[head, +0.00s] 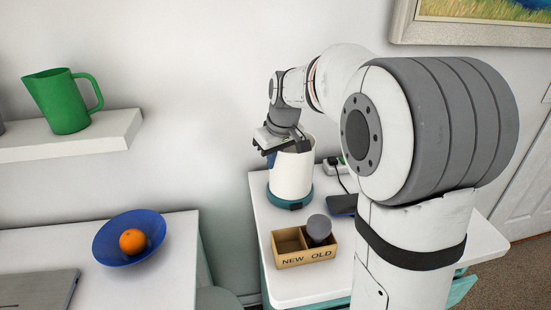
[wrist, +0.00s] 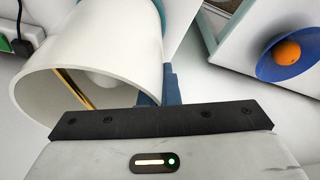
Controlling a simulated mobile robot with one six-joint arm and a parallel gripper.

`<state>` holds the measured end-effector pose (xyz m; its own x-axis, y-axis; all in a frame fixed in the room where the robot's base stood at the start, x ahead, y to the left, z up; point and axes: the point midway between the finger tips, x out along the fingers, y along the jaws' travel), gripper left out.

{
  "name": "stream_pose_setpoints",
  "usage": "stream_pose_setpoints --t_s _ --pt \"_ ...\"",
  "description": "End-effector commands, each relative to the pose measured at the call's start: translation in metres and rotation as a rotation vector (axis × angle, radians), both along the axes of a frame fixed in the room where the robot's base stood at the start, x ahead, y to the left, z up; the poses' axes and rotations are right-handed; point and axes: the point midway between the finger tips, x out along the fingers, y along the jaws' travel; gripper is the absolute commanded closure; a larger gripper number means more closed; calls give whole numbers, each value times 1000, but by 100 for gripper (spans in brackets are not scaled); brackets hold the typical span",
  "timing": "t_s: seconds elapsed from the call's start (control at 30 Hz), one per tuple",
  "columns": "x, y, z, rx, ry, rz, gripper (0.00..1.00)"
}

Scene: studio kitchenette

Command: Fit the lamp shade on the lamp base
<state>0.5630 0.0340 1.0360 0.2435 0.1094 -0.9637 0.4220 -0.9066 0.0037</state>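The lamp shade (head: 291,175) is a white open-ended cylinder. In the head view it is upright, with its lower end at the teal lamp base (head: 291,200) on the white side table. I cannot tell whether it is fully seated. The shade also fills the left of the wrist view (wrist: 95,45), its open end facing the camera, with a whitish bulb (wrist: 105,82) and a brass-coloured rod inside. My gripper (wrist: 159,92) is at the shade's top rim, one finger inside and one outside, close against the wall. A strip of teal shows beyond the shade.
A box marked NEW and OLD (head: 292,262) stands in front of the lamp, a dark grey bulb (head: 319,227) in its OLD side. A phone (head: 342,205) and a power strip (head: 334,166) lie near the lamp. A blue bowl (head: 112,257) with an orange is on the left table.

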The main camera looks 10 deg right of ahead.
Motion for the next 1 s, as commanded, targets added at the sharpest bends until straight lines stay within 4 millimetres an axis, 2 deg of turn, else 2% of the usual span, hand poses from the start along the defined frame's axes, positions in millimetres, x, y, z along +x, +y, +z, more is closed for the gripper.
stream_pose_setpoints --t_s 0.07,0.4,0.67,0.77,1.0 --pt "0 0 0 0 -1 0 100" --pt "0 0 0 0 0 0 72" --pt "0 0 2 0 0 0 72" --pt "-2 -1 11 0 -2 0 72" --pt "-12 -6 51 0 -3 0 72"
